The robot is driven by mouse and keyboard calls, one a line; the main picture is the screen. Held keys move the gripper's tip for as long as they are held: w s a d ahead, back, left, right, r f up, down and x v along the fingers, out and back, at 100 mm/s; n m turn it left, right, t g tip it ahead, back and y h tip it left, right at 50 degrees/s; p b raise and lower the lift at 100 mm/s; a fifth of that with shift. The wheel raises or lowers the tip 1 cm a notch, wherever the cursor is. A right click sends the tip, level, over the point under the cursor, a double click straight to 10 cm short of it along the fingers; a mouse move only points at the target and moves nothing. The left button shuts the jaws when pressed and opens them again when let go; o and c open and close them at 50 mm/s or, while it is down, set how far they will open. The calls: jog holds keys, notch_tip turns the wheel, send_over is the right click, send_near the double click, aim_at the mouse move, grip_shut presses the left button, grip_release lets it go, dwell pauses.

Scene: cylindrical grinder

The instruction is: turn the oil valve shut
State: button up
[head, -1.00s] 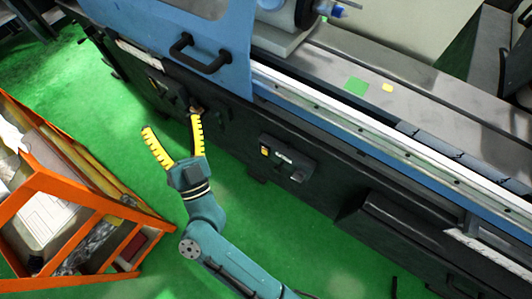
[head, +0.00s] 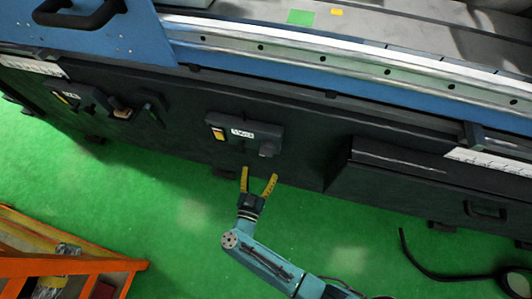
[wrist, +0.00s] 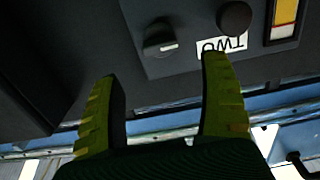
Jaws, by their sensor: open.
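My gripper (head: 259,172) is open and empty, its two yellow fingers pointing up toward the machine's dark front, just below the middle control panel (head: 225,121). This panel has a white label, a yellow switch and a dark knob (head: 267,150). In the wrist view, the gripper (wrist: 160,68) has its fingers spread, with the panel upside down beyond them. A round dark knob (wrist: 234,18) is beside the label. I cannot tell for sure which is the oil valve.
Another panel (head: 66,97) with dark knobs is farther left on the front. A projecting dark box (head: 400,175) is to the right. An orange cart (head: 70,265) stands at lower left. A black cable (head: 440,272) lies at lower right. The green floor between is clear.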

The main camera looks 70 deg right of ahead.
aim_at(266, 152)
jog(key=d, duration=0.2)
jog(key=d+b, duration=0.1)
jog(key=d, duration=0.2)
jog(key=d+b, duration=0.1)
jog(key=d, duration=0.1)
jog(key=shift+w+d+f, duration=0.15)
jog(key=shift+w, duration=0.15)
jog(key=shift+d+b, duration=0.3)
jog(key=shift+d, duration=0.15)
jog(key=c, duration=1.2)
